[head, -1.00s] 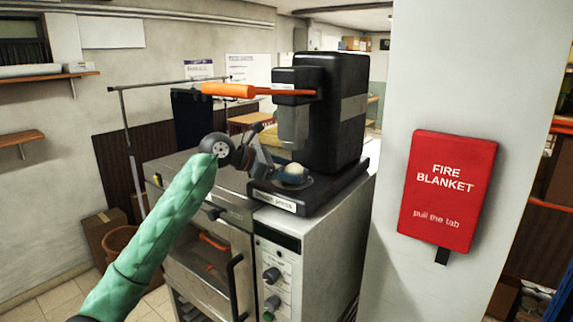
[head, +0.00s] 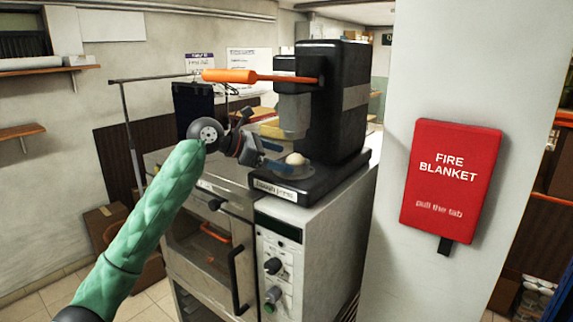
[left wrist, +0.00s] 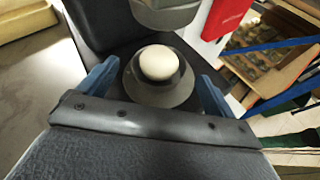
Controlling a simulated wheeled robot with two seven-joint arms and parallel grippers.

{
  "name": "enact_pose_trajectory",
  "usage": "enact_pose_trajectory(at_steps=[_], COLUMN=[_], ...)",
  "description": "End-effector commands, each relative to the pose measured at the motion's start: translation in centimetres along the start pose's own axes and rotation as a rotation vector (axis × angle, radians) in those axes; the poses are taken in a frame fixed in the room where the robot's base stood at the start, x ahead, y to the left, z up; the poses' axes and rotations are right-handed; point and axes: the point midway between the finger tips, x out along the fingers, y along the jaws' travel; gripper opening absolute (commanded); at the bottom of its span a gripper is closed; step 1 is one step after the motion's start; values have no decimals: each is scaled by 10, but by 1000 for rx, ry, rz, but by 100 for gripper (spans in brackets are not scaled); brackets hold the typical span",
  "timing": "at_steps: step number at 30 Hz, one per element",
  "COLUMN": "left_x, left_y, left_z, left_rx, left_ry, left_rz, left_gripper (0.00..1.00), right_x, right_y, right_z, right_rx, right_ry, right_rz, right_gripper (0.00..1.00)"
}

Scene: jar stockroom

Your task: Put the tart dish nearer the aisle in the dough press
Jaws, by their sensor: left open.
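The dough press (head: 345,105) is a black machine with an orange lever (head: 229,76) and a labelled black base. A grey tart dish (head: 300,173) holding a pale ball (head: 294,158) sits on the base, below the grey press head (head: 294,116). It also shows in the left wrist view (left wrist: 160,95), with the press head's lower edge above it. My left gripper (head: 273,156) is open just left of the dish. In the left wrist view its blue fingertips (left wrist: 155,86) stand apart on either side of the dish, with gaps visible. My right gripper is not in view.
The press stands on a steel oven cabinet (head: 325,240) with knobs and a door handle. A white pillar with a red fire blanket case (head: 451,182) rises close on the right. A clothes rail and cardboard boxes (head: 104,225) are at the left.

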Motion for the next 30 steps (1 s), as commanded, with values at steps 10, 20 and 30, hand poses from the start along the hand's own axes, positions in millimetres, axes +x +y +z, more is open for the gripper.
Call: enact_pose_trajectory(at_steps=[10, 20, 30], left_x=[-66, -89, -90], left_y=[0, 0, 0], left_z=[-3, 0, 0], left_rx=[2, -1, 0], left_ry=[0, 0, 0], left_rz=[4, 1, 1], left_gripper=[91, 91, 91], right_x=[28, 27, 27], right_y=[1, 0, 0], right_z=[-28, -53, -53], right_rx=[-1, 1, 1], right_ry=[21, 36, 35], right_rz=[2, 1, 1], right_gripper=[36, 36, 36])
